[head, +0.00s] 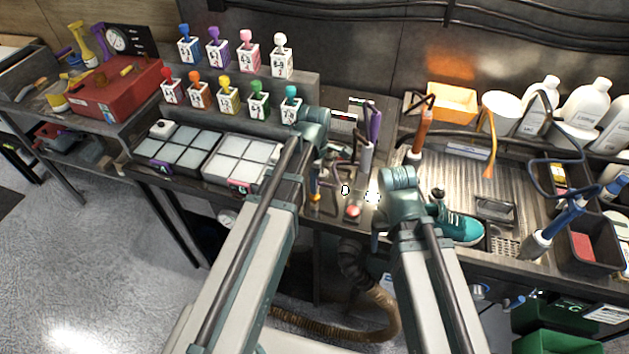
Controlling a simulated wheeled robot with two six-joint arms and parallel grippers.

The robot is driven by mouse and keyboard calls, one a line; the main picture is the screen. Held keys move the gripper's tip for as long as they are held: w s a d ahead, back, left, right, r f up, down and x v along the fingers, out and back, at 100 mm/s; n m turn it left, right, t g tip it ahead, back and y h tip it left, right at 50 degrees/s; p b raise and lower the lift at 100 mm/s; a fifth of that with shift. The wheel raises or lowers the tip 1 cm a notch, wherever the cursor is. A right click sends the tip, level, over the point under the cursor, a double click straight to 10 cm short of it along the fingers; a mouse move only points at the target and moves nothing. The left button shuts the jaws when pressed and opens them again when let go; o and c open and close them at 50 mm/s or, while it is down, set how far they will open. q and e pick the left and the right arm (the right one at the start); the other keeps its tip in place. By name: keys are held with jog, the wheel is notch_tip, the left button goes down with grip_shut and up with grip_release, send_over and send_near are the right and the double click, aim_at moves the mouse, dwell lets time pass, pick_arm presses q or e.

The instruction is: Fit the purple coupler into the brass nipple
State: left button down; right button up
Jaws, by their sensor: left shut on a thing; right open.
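A purple piece (375,120) stands upright above a grey sleeve (366,157), behind the gap between my arms; I cannot tell whether it is the coupler. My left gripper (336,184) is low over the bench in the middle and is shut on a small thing. That thing is too small and too covered to make out. My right gripper (373,205) is open, to the right of the left one, partly hidden by its own wrist. I cannot pick out the brass nipple with certainty among the small parts there. A red-topped part (353,211) sits at the bench's front edge.
White-celled trays (240,160) and a row of coloured stamps (228,97) stand to the left. A teal sneaker (457,225), an orange-handled tool (423,128) and a blue-handled tool (566,213) are to the right. A ribbed hose (375,310) hangs below the bench.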

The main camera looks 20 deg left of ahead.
pick_arm(q)
jog(key=shift+f+b, duration=0.85)
jog(key=shift+f, duration=0.15)
jog(key=c, duration=0.5)
grip_release()
jog(key=shift+r, duration=0.15)
notch_tip(320, 180, up, 14)
jog(key=p, duration=1.4)
jog(key=shift+f, duration=0.3)
jog(key=s+d+f+m+b, duration=0.5)
jog(key=s+f+m+b, duration=0.1)
jog(key=m, duration=0.5)
jog(key=s+d+f+m+y+b, duration=0.1)
jog(key=s+d+f+m+b, duration=0.4)
jog(key=s+m, duration=0.3)
jog(key=f+m+b, duration=0.1)
jog(key=m, duration=0.3)
jog(key=shift+s+d+b, duration=0.15)
jog(key=shift+d+b, duration=0.05)
jog(key=shift+b, duration=0.1)
